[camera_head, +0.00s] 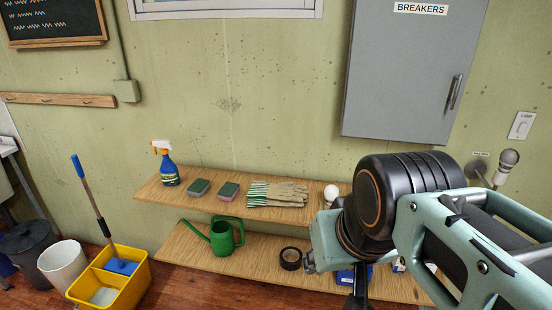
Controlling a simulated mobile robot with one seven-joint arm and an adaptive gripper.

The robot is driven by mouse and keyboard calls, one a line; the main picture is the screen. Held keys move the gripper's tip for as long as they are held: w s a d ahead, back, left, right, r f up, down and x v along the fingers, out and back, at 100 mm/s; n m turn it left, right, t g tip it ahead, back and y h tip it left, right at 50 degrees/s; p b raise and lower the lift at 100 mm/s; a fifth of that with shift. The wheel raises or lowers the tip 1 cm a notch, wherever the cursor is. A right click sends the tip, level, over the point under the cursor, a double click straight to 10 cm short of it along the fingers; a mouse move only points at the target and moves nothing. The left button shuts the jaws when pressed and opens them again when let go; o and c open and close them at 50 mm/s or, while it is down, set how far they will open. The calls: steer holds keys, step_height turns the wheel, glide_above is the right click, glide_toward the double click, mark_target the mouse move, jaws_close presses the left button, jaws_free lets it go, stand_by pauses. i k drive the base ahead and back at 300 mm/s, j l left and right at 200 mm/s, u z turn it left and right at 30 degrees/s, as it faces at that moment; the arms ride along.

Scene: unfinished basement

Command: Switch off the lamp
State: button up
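A white wall switch (521,126) is at the far right, right of the grey cabinet. The small print on it seems to read "LAMP"; I cannot tell its rocker position. Below it, a wall fixture with a rounded grey head (508,158) on a short arm looks like the lamp. No clear glow shows on it. My arm fills the lower right, with its black joint left of the fixture and its pale teal links below. The fingertips of my gripper cannot be made out.
A grey cabinet labelled "BREAKERS" (400,75) hangs left of the switch. Wooden shelves (220,266) below hold a spray bottle (167,165), sponges, gloves (277,194), a white bulb (331,194), a green watering can (224,238) and tape (290,259). A yellow mop bucket (122,272) stands left.

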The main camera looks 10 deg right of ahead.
mark_target(521, 129)
steer(key=l+u, duration=0.9)
steer(key=l, duration=0.15)
steer(key=k+l+u, duration=0.2)
steer(key=l, duration=0.15)
steer(key=l+u, duration=0.1)
steer(key=l, duration=0.3)
steer(key=k+l+u, duration=0.1)
steer(key=l, duration=0.25)
steer(key=k+l, duration=0.15)
steer(key=l, duration=0.25)
steer(key=k+l, duration=0.1)
steer(key=l, duration=0.3)
steer(key=k+l, duration=0.15)
steer(key=l, duration=0.25)
steer(key=k+l, duration=0.1)
steer(key=l, duration=0.3)
steer(key=l+u, duration=0.05)
